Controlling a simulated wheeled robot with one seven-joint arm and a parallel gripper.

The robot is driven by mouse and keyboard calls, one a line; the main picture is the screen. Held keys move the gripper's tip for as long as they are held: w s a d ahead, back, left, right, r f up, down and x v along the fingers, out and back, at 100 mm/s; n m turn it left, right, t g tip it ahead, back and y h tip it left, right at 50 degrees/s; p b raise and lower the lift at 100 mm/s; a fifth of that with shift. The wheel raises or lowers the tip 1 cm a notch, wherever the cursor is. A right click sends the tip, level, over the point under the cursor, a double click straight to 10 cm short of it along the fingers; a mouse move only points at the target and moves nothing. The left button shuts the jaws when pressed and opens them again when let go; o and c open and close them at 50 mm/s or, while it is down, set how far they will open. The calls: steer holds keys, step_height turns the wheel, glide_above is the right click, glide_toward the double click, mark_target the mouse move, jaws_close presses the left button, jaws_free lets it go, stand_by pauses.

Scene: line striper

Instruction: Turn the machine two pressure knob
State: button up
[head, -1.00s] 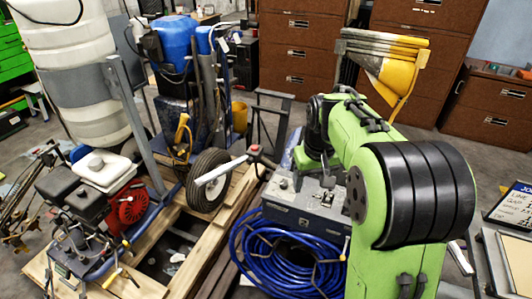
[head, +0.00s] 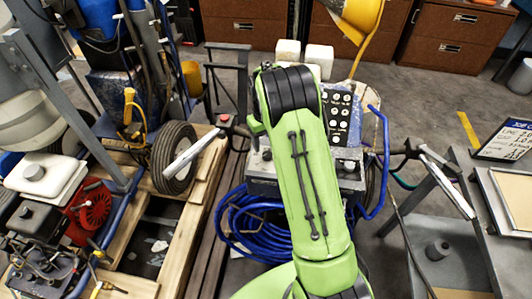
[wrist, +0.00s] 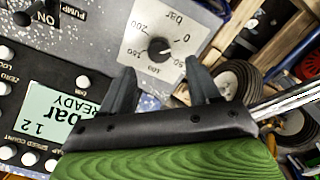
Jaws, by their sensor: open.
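In the wrist view, a black pressure knob (wrist: 158,49) sits on a white dial plate (wrist: 184,24) marked "bar", with numbers including 0 and 200. The plate is on a speckled grey machine panel (wrist: 100,40). My gripper (wrist: 160,75) is open, its two dark fingers spread either side of the knob's line. The knob shows beyond the fingertips, with no visible contact. In the head view, my green arm reaches over the machine (head: 262,168) with the coiled blue hose. It hides my gripper and the knob there.
Beside the knob are a lit display (wrist: 58,115) reading "bar READY", several white buttons and a pump switch (wrist: 35,12). In the head view, a wheeled machine with a tyre (head: 174,158) stands left and a grey cart (head: 450,240) right.

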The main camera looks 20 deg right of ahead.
mark_target(267, 154)
step_height(267, 154, down, 5)
steer(key=shift+s+d+f+b, duration=0.1)
steer(key=shift+f+b, duration=0.1)
steer(key=shift+b, duration=0.2)
steer(key=shift+c, duration=0.2)
steer(key=c, duration=1)
